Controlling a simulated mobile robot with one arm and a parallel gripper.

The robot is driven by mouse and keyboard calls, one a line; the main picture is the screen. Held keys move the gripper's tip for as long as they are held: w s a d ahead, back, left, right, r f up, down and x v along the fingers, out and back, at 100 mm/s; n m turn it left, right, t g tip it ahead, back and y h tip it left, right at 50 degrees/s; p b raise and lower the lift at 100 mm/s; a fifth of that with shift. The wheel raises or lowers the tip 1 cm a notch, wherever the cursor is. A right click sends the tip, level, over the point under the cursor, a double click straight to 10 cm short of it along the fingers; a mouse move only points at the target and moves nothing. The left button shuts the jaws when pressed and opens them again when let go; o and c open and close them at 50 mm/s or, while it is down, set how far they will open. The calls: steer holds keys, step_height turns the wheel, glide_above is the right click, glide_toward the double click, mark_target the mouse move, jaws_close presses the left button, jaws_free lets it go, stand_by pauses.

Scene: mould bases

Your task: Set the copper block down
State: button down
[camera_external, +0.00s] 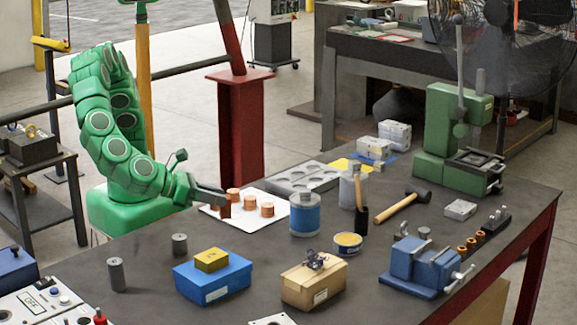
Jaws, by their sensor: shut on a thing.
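My gripper (222,201) reaches in from the left on the green arm, low over the table. It is shut on a copper block (225,211) at the near left edge of a white board (285,219). The dark jaws partly hide this block, and I cannot tell whether its underside touches the board. Other short, round copper blocks stand upright on the board just right of the jaws: one behind (233,194), one in the middle (250,202) and one at the right (267,209).
A grey tray with round recesses (300,178) lies behind the board. A blue-banded can (305,216) stands to its right. A blue box (212,279) and a cardboard box (313,288) are nearer the front. The dark tabletop (150,248) left of the board is mostly clear.

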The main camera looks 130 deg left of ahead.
steer(key=s+d+m+t+h, duration=0.3)
steer(key=s+d, duration=1.1)
steer(key=s, duration=0.2)
steer(key=s+d+m+t+h, duration=0.1)
steer(key=s+m+h, duration=0.1)
steer(key=s, duration=0.6)
steer(key=s+d+m+t+h, duration=0.1)
steer(key=s+d+m, duration=0.1)
steer(key=s, duration=0.6)
steer(key=shift+w+d+f, duration=2.35)
steer(key=shift+w, duration=0.15)
steer(key=shift+w+d+f, duration=2.3)
steer(key=shift+w+d, duration=0.05)
steer(key=shift+w, duration=0.15)
steer(key=shift+f, duration=1.55)
steer(key=shift+f, duration=0.2)
steer(key=c, duration=0.8)
jaws_free()
steer(key=shift+c, duration=0.2)
steer(key=shift+r, duration=0.1)
